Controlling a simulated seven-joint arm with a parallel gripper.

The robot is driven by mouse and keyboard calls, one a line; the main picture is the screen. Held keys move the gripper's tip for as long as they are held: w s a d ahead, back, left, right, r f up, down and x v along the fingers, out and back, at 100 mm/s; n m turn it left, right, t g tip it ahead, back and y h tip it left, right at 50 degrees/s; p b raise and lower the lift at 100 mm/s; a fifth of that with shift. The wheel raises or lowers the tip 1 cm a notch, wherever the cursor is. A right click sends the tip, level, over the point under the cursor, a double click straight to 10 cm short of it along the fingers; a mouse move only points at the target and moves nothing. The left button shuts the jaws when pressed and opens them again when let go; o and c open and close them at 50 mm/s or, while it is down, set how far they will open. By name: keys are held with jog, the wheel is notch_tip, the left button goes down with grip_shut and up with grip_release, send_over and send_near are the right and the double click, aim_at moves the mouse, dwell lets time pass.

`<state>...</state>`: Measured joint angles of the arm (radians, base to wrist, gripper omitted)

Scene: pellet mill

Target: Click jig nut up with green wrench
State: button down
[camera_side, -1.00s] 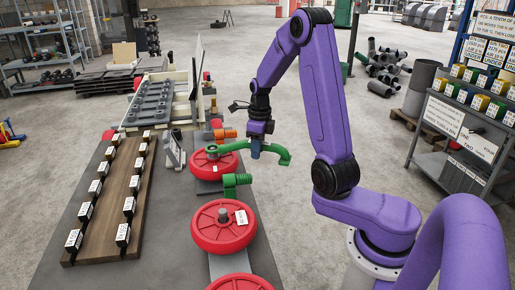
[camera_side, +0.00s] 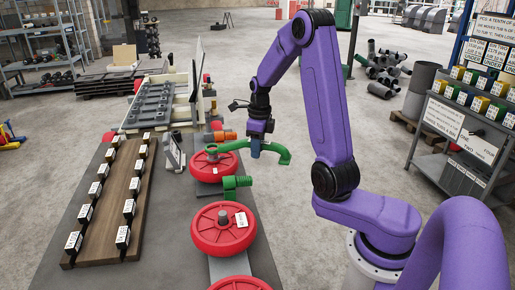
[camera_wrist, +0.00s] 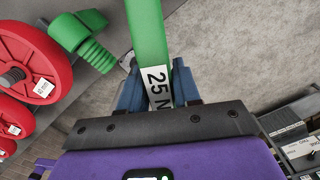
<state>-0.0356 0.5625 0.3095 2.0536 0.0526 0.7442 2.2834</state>
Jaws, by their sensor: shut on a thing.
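The green wrench (camera_side: 232,145) is held level over the upper red wheel (camera_side: 205,175). Its left end is at the grey nut or stud (camera_side: 212,157) on the wheel's hub; I cannot tell whether it is seated around it. My gripper (camera_side: 255,150) is shut on the wrench's handle, to the right of the wheel. In the wrist view, the blue fingers of my gripper (camera_wrist: 159,88) close on both sides of the green handle (camera_wrist: 148,35), which has a white label reading "25 N". The wrench's working end is out of the wrist view.
A green threaded piece (camera_side: 236,186) lies beside the wheels. A second red wheel (camera_side: 223,238) with a grey stud stands nearer. A wooden board (camera_side: 120,190) with several labelled black blocks is at left. A labelled rack (camera_side: 470,130) stands at right.

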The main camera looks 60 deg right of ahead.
jog(key=shift+r, duration=0.35)
dwell(0.3)
jog(key=shift+r, duration=0.25)
jog(key=shift+r, duration=1.5)
